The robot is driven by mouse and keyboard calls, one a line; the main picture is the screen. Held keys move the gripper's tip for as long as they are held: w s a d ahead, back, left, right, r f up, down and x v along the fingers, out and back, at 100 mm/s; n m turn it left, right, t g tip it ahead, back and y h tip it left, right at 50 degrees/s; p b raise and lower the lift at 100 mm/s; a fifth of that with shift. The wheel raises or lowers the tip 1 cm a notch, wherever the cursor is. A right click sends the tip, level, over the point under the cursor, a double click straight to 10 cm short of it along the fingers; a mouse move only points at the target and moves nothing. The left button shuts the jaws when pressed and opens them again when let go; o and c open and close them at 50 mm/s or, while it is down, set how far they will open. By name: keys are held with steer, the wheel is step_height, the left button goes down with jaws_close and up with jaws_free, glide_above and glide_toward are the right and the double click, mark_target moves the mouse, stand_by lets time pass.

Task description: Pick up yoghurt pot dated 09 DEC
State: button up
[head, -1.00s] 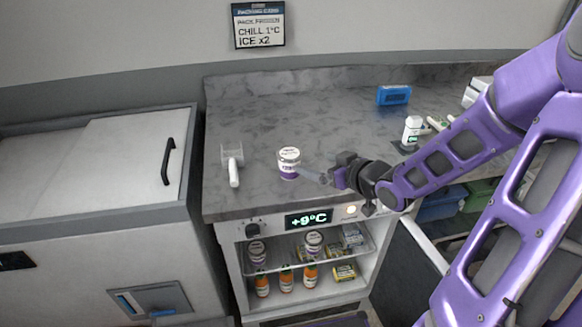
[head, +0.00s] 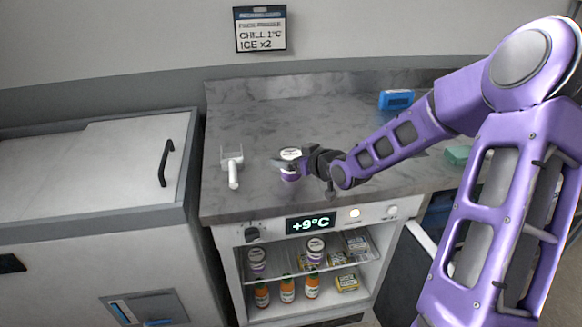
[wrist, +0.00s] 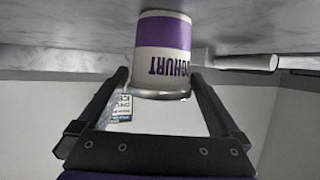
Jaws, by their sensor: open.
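A white and purple yoghurt pot (head: 289,155) stands upright on the grey worktop in the head view. In the wrist view the pot (wrist: 163,50) appears upside down, with the word YOGHURT on its side; no date can be read. My gripper (head: 296,166) is at the pot from the right, open. In the wrist view its two fingers (wrist: 160,84) lie to either side of the pot's lid end, with gaps visible. Two similar pots, one on the left (head: 257,258) and one further right (head: 316,247), stand on the fridge's upper shelf.
A white-handled tool (head: 233,172) lies on the worktop (head: 250,120) left of the pot. Below is an open fridge with a +9°C display (head: 311,223), orange bottles (head: 287,290) and small boxes (head: 346,281). A blue device (head: 396,99) sits at the back right.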

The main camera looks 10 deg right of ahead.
steer(key=c, duration=1.2)
